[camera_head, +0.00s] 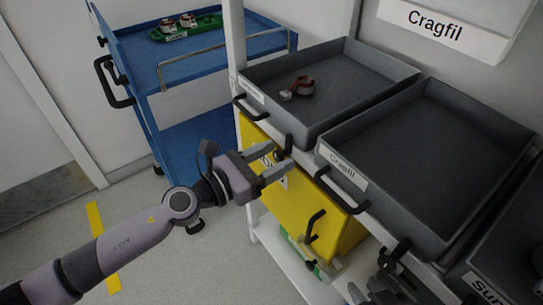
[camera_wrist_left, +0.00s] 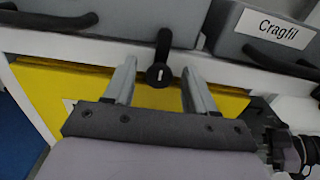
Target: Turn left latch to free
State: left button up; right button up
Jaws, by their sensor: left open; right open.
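The left latch (camera_head: 288,143) is a small black lever on the shelf's front rail, above the yellow box. In the left wrist view, the latch (camera_wrist_left: 160,72) has a round hub with a white mark, and its lever points up. My left gripper (camera_head: 291,158) is open in front of the latch. In the wrist view, the open fingers of my left gripper (camera_wrist_left: 158,82) stand on either side of the hub, with gaps on both sides. My right gripper (camera_head: 370,286) is at the lower right, open and partly cut off by the frame.
A yellow box (camera_head: 290,205) with a black handle (camera_head: 313,225) sits below the rail. Another black latch (camera_head: 396,250) is further right. Above are grey trays, one holding a copper-coloured part (camera_head: 303,86) and one empty (camera_head: 430,140). A blue cart (camera_head: 190,125) stands at the left.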

pick_arm(q)
jog(key=c, duration=1)
jog(key=shift+c, duration=0.2)
